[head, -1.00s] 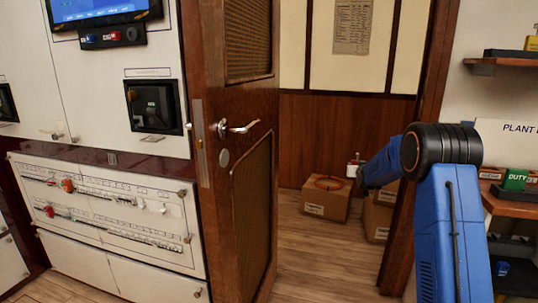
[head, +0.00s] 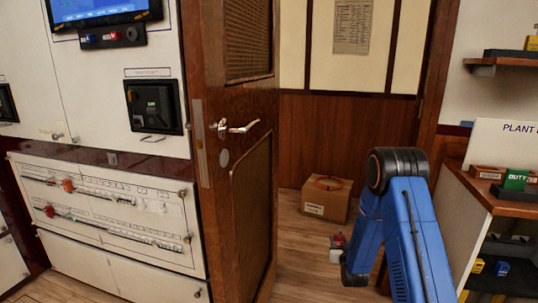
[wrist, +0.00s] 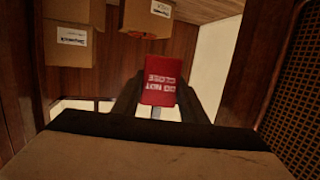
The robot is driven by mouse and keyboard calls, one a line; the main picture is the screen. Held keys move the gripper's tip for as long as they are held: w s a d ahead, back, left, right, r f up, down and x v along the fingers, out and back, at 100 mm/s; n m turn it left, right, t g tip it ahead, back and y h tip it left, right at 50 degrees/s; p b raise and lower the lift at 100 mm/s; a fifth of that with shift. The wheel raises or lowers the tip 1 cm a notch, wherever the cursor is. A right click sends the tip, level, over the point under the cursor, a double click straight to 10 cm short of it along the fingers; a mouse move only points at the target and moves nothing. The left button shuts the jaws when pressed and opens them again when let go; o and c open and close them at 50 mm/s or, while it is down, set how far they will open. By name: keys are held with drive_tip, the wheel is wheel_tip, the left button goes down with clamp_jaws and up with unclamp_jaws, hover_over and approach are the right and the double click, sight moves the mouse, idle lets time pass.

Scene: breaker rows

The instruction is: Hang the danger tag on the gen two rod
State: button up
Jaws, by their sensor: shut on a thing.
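The danger tag (wrist: 160,82) is red with white "DO NOT CLOSE" lettering, which reads upside down in the wrist view. My gripper (wrist: 158,98) is shut on it, with a dark finger on each side. In the head view the tag (head: 338,241) shows small, red and white, low in front of the doorway. My arm hides most of the gripper there. Small metal rods stick out of the white switchboard at the left, one under a black breaker (head: 153,106); their labels are too small to read, so I cannot tell which is gen two.
An open wooden door (head: 235,150) stands between the switchboard (head: 100,215) and my arm. A cardboard box (head: 326,199) with an orange ring on it sits on the floor beyond. Shelves (head: 515,195) with small boxes are at the right.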

drive_tip(key=s+a+f, duration=0.3)
drive_tip(key=s+f, duration=0.2)
drive_tip(key=s, duration=0.6)
drive_tip(key=shift+f+y, duration=0.2)
drive_tip(key=shift+y, duration=0.1)
drive_tip(key=shift+s+f, duration=0.1)
idle(0.6)
